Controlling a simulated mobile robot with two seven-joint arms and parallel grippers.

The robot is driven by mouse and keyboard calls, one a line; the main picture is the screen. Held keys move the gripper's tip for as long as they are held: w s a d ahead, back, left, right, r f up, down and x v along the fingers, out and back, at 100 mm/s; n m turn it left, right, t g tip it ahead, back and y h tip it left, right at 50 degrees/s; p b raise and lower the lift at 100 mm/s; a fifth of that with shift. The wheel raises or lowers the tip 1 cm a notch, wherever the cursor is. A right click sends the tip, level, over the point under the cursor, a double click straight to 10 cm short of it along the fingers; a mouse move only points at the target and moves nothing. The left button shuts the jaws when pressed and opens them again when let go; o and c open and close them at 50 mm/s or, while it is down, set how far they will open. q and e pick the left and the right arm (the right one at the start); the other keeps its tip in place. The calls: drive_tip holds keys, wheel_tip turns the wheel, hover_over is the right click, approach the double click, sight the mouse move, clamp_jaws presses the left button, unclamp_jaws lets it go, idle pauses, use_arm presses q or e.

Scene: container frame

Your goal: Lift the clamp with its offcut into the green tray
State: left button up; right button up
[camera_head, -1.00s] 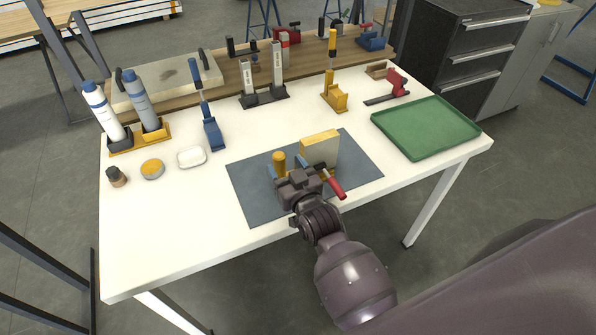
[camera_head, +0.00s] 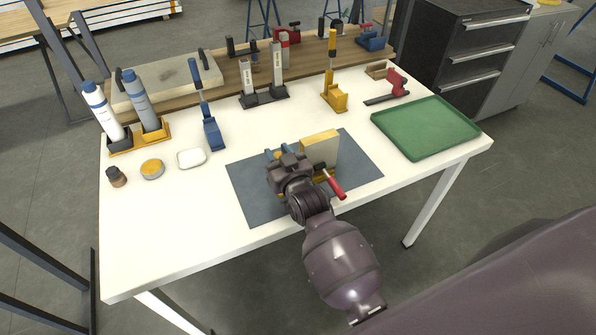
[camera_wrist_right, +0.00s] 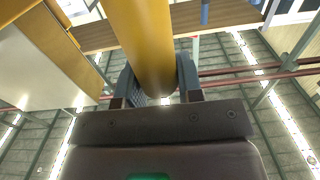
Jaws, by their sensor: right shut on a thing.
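The offcut (camera_head: 325,152), a pale block with a yellowish top edge, stands upright on the grey mat (camera_head: 245,193). The clamp shows a red handle (camera_head: 333,186) sticking out in front of it; much of the clamp is hidden behind my right gripper (camera_head: 278,153). In the right wrist view the fingers are shut around a thick yellow cylinder (camera_wrist_right: 145,45), the clamp's grip, with the offcut (camera_wrist_right: 35,55) to its left. The green tray (camera_head: 425,127) lies empty at the table's right end. My left gripper is out of view.
A blue clamp (camera_head: 211,130), a white dish (camera_head: 191,158) and bottles (camera_head: 103,110) are on the left.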

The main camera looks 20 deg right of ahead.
clamp_jaws()
drive_tip(key=shift+r, duration=0.1)
drive_tip(key=shift+r, duration=0.1)
